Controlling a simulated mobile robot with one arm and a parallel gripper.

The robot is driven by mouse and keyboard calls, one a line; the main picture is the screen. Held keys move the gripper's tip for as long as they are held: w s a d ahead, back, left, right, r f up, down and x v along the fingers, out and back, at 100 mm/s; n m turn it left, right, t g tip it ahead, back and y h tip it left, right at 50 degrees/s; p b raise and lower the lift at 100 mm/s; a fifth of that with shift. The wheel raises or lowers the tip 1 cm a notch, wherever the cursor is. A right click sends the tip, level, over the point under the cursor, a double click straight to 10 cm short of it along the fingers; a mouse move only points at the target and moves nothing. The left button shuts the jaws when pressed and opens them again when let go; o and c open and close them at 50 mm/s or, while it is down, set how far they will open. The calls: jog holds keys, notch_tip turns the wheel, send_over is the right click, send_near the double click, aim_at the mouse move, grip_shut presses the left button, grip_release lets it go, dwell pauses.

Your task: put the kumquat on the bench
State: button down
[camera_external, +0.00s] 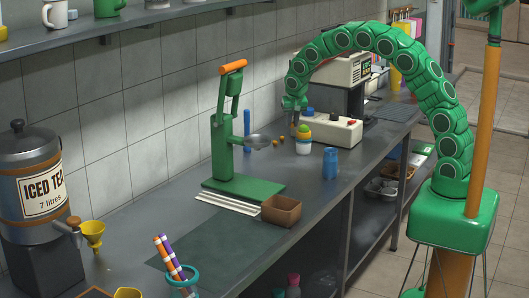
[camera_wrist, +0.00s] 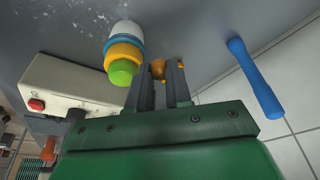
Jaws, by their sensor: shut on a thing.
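My gripper (camera_external: 294,122) points down over the bench (camera_external: 335,190), just behind and left of a stack of coloured cups. In the wrist view its two dark fingers (camera_wrist: 158,78) are shut on a small orange-brown kumquat (camera_wrist: 158,68), held at the fingertips. The fingers hide part of it, and in the outside view it is too small to make out clearly. Two small orange fruits (camera_external: 279,140) lie on the bench left of the gripper. A bit of orange (camera_wrist: 181,64) also shows beside the right finger in the wrist view.
The cup stack (camera_external: 303,146), white with a green top, stands very close to the gripper. A cream box with knobs (camera_external: 335,131) is behind it. The green press (camera_external: 225,135) and a brown box (camera_external: 281,210) are left; a blue cup (camera_external: 330,163) is right. Bench between is clear.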

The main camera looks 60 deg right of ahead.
jog(key=w+d+f, duration=0.1)
jog(key=w+f, duration=0.2)
jog(key=w, duration=0.4)
send_over(268, 149)
jog(key=shift+s+a+f, duration=0.1)
jog(key=shift+s+f, duration=0.05)
jog(key=shift+f, duration=0.8)
jog(key=shift+s+a+f, duration=0.1)
jog(key=shift+a+f, duration=0.05)
jog(key=shift+f, duration=0.85)
jog(key=shift+s+a+f, duration=0.1)
jog(key=shift+s+f, duration=0.05)
jog(key=shift+f, duration=0.8)
jog(key=shift+w+f, duration=0.2)
jog(key=shift+f, duration=1.6)
jog(key=shift+f, duration=0.1)
jog(key=c, duration=1.1)
grip_release()
jog(key=shift+o, duration=0.2)
